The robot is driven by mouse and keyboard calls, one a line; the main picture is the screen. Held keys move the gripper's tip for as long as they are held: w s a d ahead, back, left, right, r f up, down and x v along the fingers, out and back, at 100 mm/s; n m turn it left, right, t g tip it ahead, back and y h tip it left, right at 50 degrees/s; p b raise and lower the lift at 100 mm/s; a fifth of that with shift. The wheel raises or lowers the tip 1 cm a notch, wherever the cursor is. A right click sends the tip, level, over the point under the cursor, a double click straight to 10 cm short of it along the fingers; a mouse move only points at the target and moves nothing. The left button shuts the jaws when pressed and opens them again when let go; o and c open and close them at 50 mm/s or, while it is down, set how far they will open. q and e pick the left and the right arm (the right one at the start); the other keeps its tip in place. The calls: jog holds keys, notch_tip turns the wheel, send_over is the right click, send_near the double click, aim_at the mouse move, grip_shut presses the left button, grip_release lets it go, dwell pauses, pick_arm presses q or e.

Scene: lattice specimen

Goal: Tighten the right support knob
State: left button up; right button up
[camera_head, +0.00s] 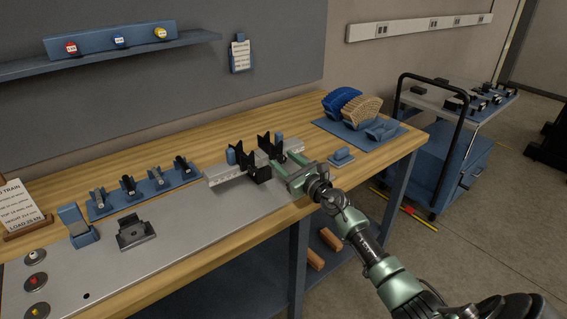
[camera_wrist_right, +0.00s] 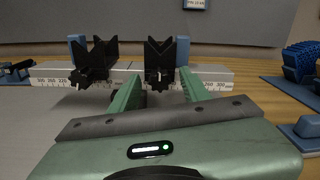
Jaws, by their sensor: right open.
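The right support (camera_wrist_right: 160,52) is a black V-shaped block on a pale rail (camera_wrist_right: 222,75) with a printed scale. Its dark knob (camera_wrist_right: 158,76) faces me and appears between my right gripper's fingers in the wrist view. In the head view the right support (camera_head: 272,146) stands just beyond the fingers. My right gripper (camera_head: 287,163) is open, its green fingers (camera_wrist_right: 160,79) pointing at the rail; contact with the knob cannot be told. The left support (camera_wrist_right: 92,60), a similar black V block with a knob (camera_wrist_right: 78,80), stands to the left. My left gripper is not in view.
Blue blocks (camera_wrist_right: 183,50) stand by the supports. A small blue holder (camera_head: 341,158) and a blue tray with racks (camera_head: 372,142) lie to the right. A dark fixture (camera_head: 136,234) sits on the grey plate (camera_head: 185,245). A cart (camera_head: 446,170) stands beyond the bench.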

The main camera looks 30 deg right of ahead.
jog(key=shift+w, duration=0.4)
grip_shut()
